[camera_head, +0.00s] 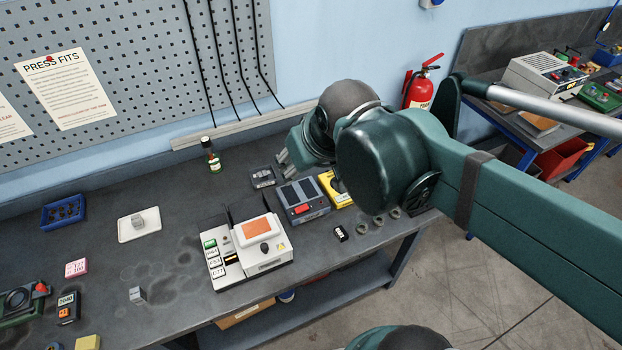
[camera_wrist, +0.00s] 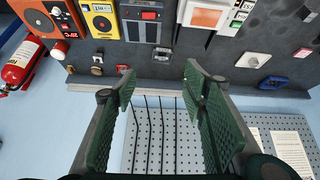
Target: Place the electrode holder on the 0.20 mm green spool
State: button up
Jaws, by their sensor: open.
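My gripper (camera_wrist: 160,85) is open and empty in the wrist view, its two green ridged fingers wide apart above the back edge of the bench. In the head view my gripper (camera_head: 284,163) hangs above the bench, near the yellow unit; my arm covers part of the bench there. I cannot tell the 0.20 mm green spool or the electrode holder for certain in either view. A small grey metal block (camera_head: 138,294) stands on the bench at front left, and another grey block (camera_head: 139,221) sits on a white plate (camera_head: 126,236).
A white unit (camera_head: 270,265), a blue-grey unit (camera_head: 304,199) and a yellow unit (camera_head: 335,187) stand mid-bench. A bottle (camera_head: 212,158) and a blue tray (camera_head: 63,212) are near the back. An orange unit (camera_wrist: 38,18) shows in the wrist view. Pegboard stands behind.

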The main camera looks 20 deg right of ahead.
jog(key=shift+m+t, duration=0.3)
jog(key=shift+s+d+f, duration=0.2)
jog(key=shift+s+f, duration=0.4)
jog(key=shift+s, duration=0.3)
jog(key=shift+s+d+f, duration=0.15)
jog(key=shift+s+f, duration=0.4)
jog(key=shift+s, duration=0.3)
